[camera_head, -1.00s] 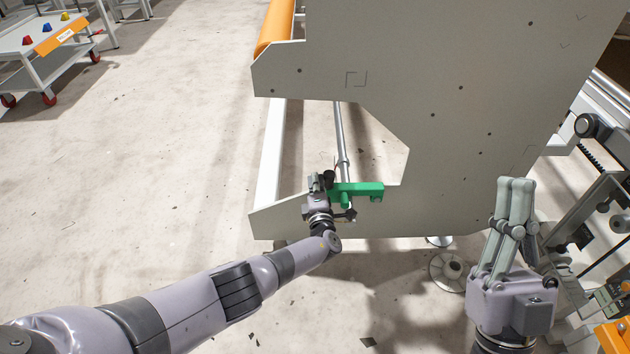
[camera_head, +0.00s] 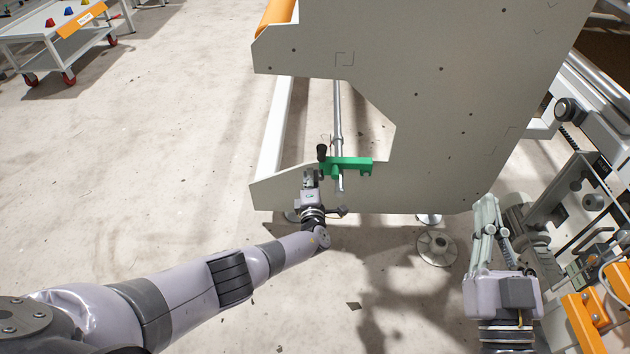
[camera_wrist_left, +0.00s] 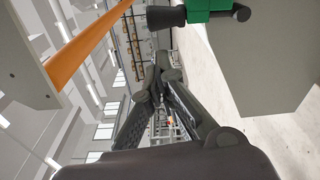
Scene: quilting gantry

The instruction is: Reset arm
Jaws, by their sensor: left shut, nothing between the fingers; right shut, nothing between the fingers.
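My left gripper (camera_head: 310,177) is shut and empty in the head view, just below and left of a green bracket (camera_head: 352,163) with a dark knob (camera_head: 321,152). The bracket sits at the notch of the gantry's grey side plate (camera_head: 430,110), by a metal rod (camera_head: 337,115). In the left wrist view the closed fingers (camera_wrist_left: 158,75) point away with nothing between them. The green part (camera_wrist_left: 208,8) and its dark knob (camera_wrist_left: 165,17) are above them, apart from the fingers.
Machine rails and mechanisms (camera_head: 590,200) stand close to the right of my right gripper. Round feet (camera_head: 436,246) rest on the floor below the plate. A white trolley (camera_head: 50,35) with small coloured pieces stands at upper left. The left floor is clear.

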